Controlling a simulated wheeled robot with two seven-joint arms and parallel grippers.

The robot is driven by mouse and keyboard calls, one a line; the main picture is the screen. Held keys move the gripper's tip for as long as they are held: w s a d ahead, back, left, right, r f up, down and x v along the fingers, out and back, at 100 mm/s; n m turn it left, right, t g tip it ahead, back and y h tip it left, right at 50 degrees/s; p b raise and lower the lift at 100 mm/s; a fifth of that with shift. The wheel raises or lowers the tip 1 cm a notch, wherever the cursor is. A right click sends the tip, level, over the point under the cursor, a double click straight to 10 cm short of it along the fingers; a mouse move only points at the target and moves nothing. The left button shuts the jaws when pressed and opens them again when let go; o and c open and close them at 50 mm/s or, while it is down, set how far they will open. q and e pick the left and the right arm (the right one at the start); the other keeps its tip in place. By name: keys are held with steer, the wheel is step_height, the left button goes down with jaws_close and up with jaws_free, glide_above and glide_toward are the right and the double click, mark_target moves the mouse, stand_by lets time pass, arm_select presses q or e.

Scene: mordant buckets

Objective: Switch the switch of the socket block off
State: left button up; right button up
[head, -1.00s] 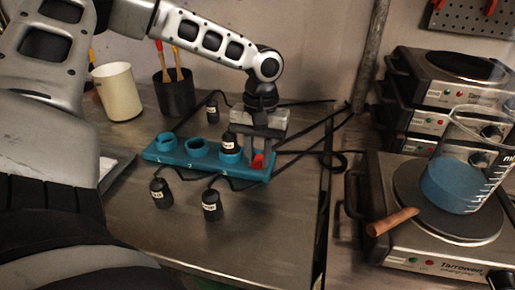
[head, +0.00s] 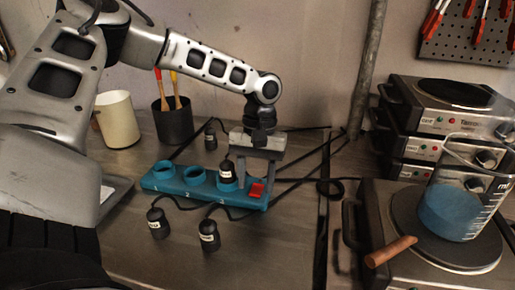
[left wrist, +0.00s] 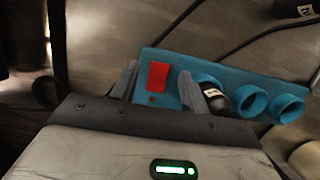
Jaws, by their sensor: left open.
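The blue socket block (head: 172,185) lies on the metal table in the head view, with a row of round sockets. A black labelled plug (head: 226,173) stands in the socket nearest the switch; the other sockets look empty. The red switch (head: 256,190) is at the block's right end. My left gripper (head: 257,178) is open and empty just above that end, its fingers pointing down. In the left wrist view the red switch (left wrist: 158,76) shows between the two fingers, and the plug (left wrist: 214,97) is beside one finger. My right gripper is not in view.
Loose black plugs (head: 157,223) and (head: 209,235) lie in front of the block, and one (head: 210,138) is behind it. A white cup (head: 118,119) and black brush pot (head: 173,121) stand behind. Hot plates (head: 447,235) and a beaker of blue liquid (head: 450,212) are at the right.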

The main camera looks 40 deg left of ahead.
arm_select(q)
steer(key=v, duration=1.5)
